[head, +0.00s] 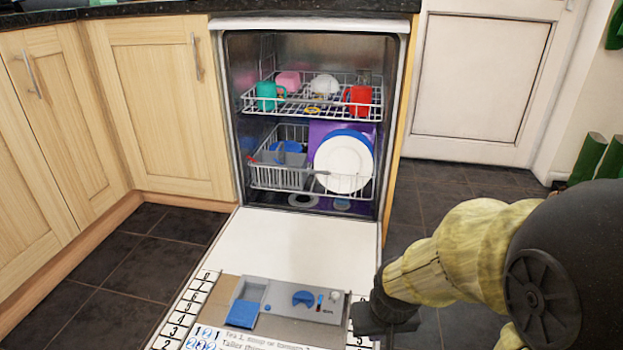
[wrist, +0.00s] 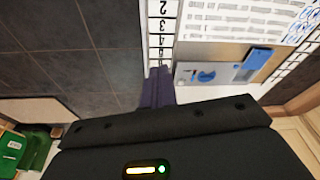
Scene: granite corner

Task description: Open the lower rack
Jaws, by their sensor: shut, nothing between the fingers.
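The lower rack (head: 268,187) is a white wire basket inside the open dishwasher (head: 228,120). It sits within the cavity, above the lowered door (head: 295,240). It holds a grey cutlery basket (head: 277,172), a white plate (head: 343,164) with a blue one behind it, and a purple item. My gripper (head: 376,326) is low at the right edge of the door, well in front of the rack and apart from it. In the wrist view, its dark fingers (wrist: 157,86) are together and empty, beside the door's edge. The rack is not seen in the wrist view.
The upper rack (head: 315,108) holds cups and a bowl, inside the cavity. The door's inner panel has a grey detergent dispenser (head: 290,300) near its front. Wooden cabinets (head: 160,100) stand at left. Dark tiled floor (head: 430,200) is free at right, before a white door (head: 480,75).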

